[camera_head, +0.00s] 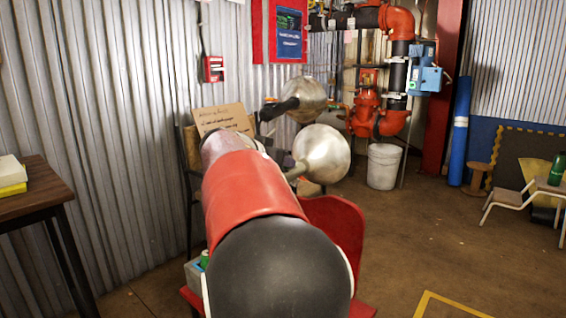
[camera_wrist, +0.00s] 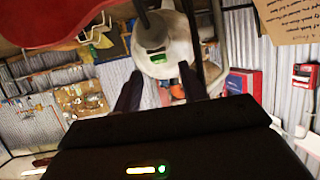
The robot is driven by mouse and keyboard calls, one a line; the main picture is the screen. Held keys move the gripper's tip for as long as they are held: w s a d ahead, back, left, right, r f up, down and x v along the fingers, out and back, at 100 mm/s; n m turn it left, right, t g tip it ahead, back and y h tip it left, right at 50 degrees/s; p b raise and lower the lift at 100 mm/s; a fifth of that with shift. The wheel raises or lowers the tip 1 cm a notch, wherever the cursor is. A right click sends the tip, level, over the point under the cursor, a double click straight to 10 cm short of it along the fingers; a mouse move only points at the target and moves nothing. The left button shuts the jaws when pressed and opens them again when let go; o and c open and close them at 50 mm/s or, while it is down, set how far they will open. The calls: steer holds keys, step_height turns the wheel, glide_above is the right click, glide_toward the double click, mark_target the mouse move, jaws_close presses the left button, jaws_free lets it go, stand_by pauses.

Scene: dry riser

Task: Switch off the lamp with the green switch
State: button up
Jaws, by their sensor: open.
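Two lamps with silver shades show in the head view, a front one (camera_head: 321,153) and one behind it (camera_head: 303,98). In the wrist view a silver lamp part (camera_wrist: 172,40) stands just beyond my gripper (camera_wrist: 160,74). It has a dark slot with a small green lit switch (camera_wrist: 158,59). My two dark fingers are open, one to each side of the line to this switch, with nothing held between them. I cannot tell whether they touch the lamp. In the head view my own arm hides most of the gripper.
A red chair (camera_head: 335,225) stands close under my arm. A cardboard sign (camera_head: 224,118) is behind it by the corrugated wall. A wooden table (camera_head: 35,190) is at the left. A white bucket (camera_head: 383,166) stands by red pipes. The floor at the right front is clear.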

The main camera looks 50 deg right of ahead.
steer(key=shift+v, duration=2.5)
